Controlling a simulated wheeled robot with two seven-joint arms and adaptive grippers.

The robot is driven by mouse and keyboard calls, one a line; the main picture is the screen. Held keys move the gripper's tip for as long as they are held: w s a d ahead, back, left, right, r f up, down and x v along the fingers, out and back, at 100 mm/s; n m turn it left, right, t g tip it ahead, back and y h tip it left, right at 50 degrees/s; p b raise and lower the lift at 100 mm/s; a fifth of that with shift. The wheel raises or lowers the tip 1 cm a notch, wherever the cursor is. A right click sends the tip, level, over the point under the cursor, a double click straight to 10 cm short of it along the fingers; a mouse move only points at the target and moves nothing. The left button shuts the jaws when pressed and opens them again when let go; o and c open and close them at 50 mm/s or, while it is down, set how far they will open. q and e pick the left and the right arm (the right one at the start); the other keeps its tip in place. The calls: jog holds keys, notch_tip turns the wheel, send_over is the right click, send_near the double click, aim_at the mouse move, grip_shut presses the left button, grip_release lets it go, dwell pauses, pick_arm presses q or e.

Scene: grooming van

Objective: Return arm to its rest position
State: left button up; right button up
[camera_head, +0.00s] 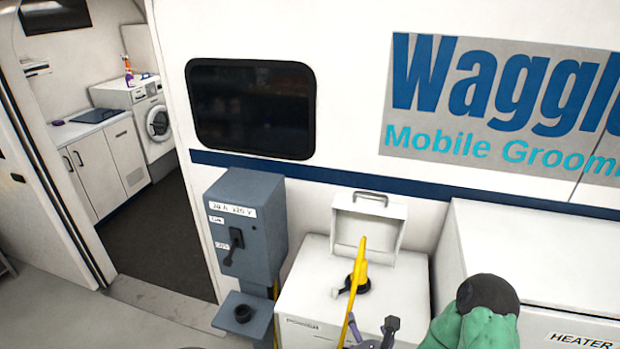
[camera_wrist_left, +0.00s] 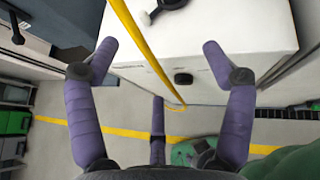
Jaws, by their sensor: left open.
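My left gripper (camera_head: 372,334) shows at the bottom edge of the head view, in front of the white cabinet with the raised lid (camera_head: 385,268). In the left wrist view, its purple fingers (camera_wrist_left: 160,52) are spread wide with nothing held. A yellow cable (camera_wrist_left: 147,50) crosses the gap between them in that picture, beyond the fingertips as far as I can tell. The cabinet's white face (camera_wrist_left: 225,35) lies past the fingers. Most of my left arm is hidden below the head view. My right gripper shows in neither view.
A grey switch box (camera_head: 246,225) with a small shelf (camera_head: 243,315) stands left of the cabinet. A black fitting with a yellow piece (camera_head: 357,282) sits on the cabinet top. A white heater housing (camera_head: 540,255) is at right. Open floor (camera_head: 60,300) lies at left.

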pick_arm(q)
jog(key=s+a+f+n+g+y+b, duration=0.1)
jog(key=s+a+f+n+g, duration=0.25)
jog(key=f, duration=0.55)
jog(key=a+f+n+g+y+b, duration=0.1)
jog(key=a+f+n+g, duration=0.25)
jog(key=a+f, duration=0.4)
jog(key=s+a+f+n+g+h+b, duration=0.25)
jog(key=s+f+n+g, duration=0.2)
jog(key=f+n, duration=0.45)
jog(key=s+a+f+n+g+h+b, duration=0.25)
jog(key=s+f+n, duration=0.35)
jog(key=f+n, duration=0.3)
jog(key=w+a+f+n+t+h+b, duration=0.1)
jog(key=a+f+n, duration=0.5)
jog(key=n, duration=0.6)
jog(key=shift+f+t+b, duration=0.4)
jog(key=shift+f+b, duration=0.4)
jog(key=shift+f, duration=0.05)
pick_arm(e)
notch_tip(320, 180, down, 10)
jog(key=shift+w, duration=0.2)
pick_arm(q)
jog(key=shift+w, duration=0.1)
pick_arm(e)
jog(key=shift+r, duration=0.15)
